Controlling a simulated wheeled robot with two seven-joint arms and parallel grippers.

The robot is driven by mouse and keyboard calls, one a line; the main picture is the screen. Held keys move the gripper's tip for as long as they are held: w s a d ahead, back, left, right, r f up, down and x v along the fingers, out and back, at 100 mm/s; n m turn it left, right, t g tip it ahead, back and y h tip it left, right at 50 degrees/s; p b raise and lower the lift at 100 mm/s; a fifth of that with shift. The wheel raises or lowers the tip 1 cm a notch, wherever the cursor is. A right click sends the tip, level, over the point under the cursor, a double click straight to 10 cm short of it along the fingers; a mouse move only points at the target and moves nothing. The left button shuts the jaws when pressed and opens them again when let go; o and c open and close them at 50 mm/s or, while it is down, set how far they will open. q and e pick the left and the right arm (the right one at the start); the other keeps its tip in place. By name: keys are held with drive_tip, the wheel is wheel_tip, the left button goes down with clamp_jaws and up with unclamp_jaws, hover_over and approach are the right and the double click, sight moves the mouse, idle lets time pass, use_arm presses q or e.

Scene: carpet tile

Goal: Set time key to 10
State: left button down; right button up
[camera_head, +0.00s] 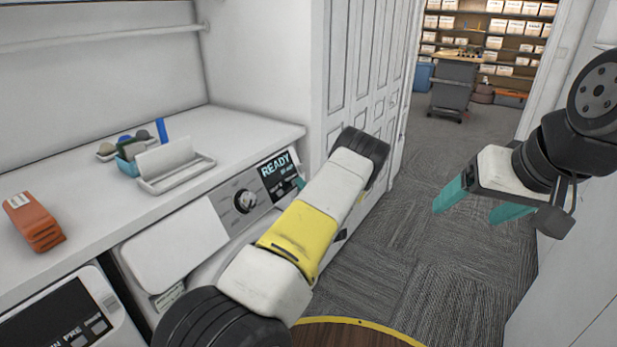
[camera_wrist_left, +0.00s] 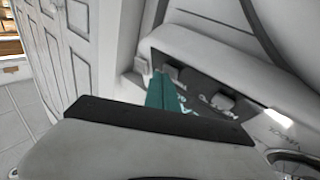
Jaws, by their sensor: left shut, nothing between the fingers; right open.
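The washing machine's control panel (camera_head: 224,201) has a round dial (camera_head: 245,200) and a dark display (camera_head: 277,166) reading "READY" with a smaller line below, too small to read surely. My left gripper (camera_head: 299,183) is at the display's right end, mostly hidden behind my own arm. In the left wrist view its teal fingers (camera_wrist_left: 165,92) are together and empty, close to small grey keys (camera_wrist_left: 213,101) on the panel. I cannot tell whether they touch, and the key labels are unreadable. My right gripper (camera_head: 468,201) is open and empty, over the carpet, away from the machine.
A white counter (camera_head: 95,208) above the machine holds an orange object (camera_head: 34,222) and a tray with several small items. A second machine (camera_head: 75,315) stands at lower left. White panelled doors (camera_head: 362,60) are beyond the panel. Carpet floor at right is clear.

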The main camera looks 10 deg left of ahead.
use_arm(q)
drive_tip(key=shift+a, duration=0.15)
idle(0.3)
drive_tip(key=shift+s+d+r, duration=0.2)
drive_tip(key=shift+d+r, duration=0.05)
drive_tip(key=shift+d, duration=0.4)
drive_tip(key=d, duration=0.1)
drive_tip(key=s+d+r, duration=0.1)
drive_tip(key=d, duration=0.1)
drive_tip(key=d+r, duration=0.1)
drive_tip(key=shift+s+d+r, duration=0.15)
drive_tip(key=shift+s, duration=0.1)
drive_tip(key=shift+r, duration=0.1)
idle(0.9)
